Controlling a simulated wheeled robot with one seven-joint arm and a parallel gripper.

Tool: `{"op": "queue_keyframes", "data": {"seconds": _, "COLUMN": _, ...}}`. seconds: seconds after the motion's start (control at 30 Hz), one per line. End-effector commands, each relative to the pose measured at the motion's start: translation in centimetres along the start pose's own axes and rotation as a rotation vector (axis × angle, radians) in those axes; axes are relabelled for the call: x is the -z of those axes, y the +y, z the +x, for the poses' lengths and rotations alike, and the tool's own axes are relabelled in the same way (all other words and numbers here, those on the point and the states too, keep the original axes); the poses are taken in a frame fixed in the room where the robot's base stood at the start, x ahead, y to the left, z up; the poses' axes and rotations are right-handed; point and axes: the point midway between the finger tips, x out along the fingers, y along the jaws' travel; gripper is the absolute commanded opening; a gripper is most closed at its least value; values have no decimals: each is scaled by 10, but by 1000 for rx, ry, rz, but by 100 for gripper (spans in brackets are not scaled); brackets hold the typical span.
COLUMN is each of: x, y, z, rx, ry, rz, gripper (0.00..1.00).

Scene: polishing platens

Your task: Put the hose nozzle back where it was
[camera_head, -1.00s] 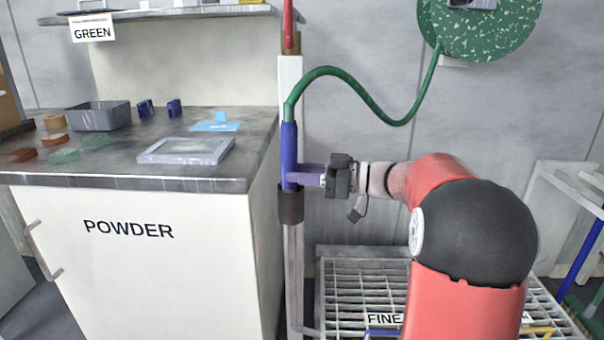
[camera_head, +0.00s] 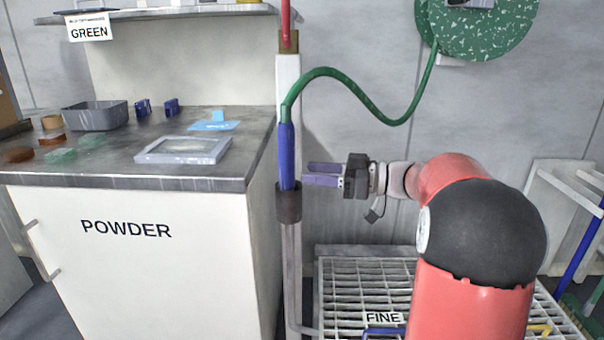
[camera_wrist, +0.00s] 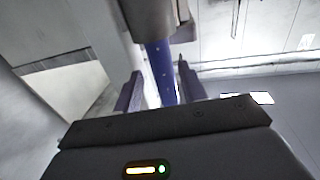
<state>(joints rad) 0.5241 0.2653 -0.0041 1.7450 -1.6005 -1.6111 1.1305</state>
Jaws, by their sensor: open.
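The blue hose nozzle (camera_head: 287,157) stands upright with its lower end in a dark cup-like holder (camera_head: 288,203) on the post beside the bench. A green hose (camera_head: 366,113) runs from its top. My gripper (camera_head: 306,174) is open and empty, just to the right of the nozzle, its purple fingers pointing at it with a small gap. In the wrist view the nozzle (camera_wrist: 160,72) shows beyond and between the open fingers (camera_wrist: 157,88), with the holder (camera_wrist: 153,18) at the top. The nozzle's lower tip is hidden inside the holder.
The POWDER bench (camera_head: 150,240) stands to the left, with a grey bin (camera_head: 97,117) and a framed plate (camera_head: 184,150) on top. A wire rack (camera_head: 350,290) labelled FINE lies below my arm. The green hose reel (camera_head: 478,30) hangs on the wall, upper right.

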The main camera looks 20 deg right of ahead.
Motion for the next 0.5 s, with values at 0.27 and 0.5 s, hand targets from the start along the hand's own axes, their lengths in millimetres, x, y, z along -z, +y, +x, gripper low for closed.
{"op": "queue_keyframes", "data": {"seconds": 0.27, "x": -1, "y": 0, "z": -58, "rx": -3, "ry": 0, "rz": 1, "gripper": 41}}
{"op": "queue_keyframes", "data": {"seconds": 0.5, "x": 0, "y": 0, "z": -79, "rx": -1, "ry": 0, "rz": 0, "gripper": 41}}
